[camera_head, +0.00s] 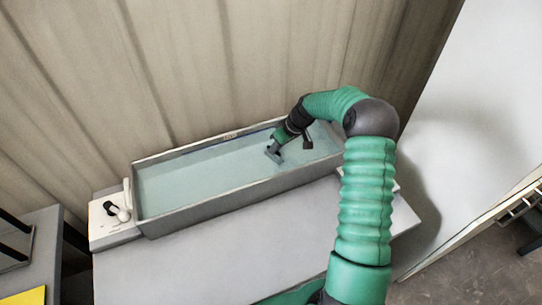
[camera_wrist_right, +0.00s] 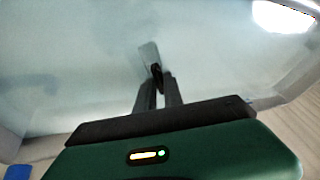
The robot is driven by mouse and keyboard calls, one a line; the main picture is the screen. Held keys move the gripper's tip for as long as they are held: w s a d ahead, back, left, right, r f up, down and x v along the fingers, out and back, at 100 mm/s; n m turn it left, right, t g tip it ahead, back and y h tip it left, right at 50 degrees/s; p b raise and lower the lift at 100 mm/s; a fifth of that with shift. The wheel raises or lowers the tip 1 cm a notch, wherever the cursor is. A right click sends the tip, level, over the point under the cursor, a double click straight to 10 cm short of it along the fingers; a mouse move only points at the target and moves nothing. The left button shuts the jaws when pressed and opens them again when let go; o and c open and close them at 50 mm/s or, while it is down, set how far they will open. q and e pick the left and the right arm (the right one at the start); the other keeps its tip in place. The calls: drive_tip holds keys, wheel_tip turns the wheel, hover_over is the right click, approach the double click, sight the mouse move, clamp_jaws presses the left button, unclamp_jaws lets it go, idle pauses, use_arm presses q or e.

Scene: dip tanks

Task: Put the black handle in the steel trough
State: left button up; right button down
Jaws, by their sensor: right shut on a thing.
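The steel trough (camera_head: 190,209) is a long grey tank with a pale blue-green inside, standing by the wall. My right gripper (camera_head: 276,148) reaches down inside its outline, toward the right half. In the right wrist view, my right gripper (camera_wrist_right: 157,82) has its fingers closed together on the small black handle (camera_wrist_right: 156,70). A flat grey piece (camera_wrist_right: 148,53) shows just beyond the fingertips. Whether the handle touches the trough's bottom or liquid, I cannot tell. The handle is too small to make out in the head view. My left gripper is not in view.
A white box (camera_head: 112,230) with a black knob and white fitting stands at the trough's left end. A grey table (camera_head: 220,250) lies in front, with its visible top mostly clear. A side table (camera_head: 45,255) with a yellow item (camera_head: 25,296) is at far left.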

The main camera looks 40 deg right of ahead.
drive_tip(key=shift+a+f, duration=0.2)
drive_tip(key=shift+f, duration=0.4)
drive_tip(key=shift+a+f, duration=0.15)
drive_tip(key=shift+f, duration=0.45)
drive_tip(key=shift+a, duration=0.1)
drive_tip(key=c, duration=1.5)
unclamp_jaws()
drive_tip(key=shift+d+f, duration=0.1)
drive_tip(key=shift+d, duration=0.1)
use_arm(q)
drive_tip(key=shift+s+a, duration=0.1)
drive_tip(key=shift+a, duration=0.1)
use_arm(e)
drive_tip(key=shift+o, duration=0.2)
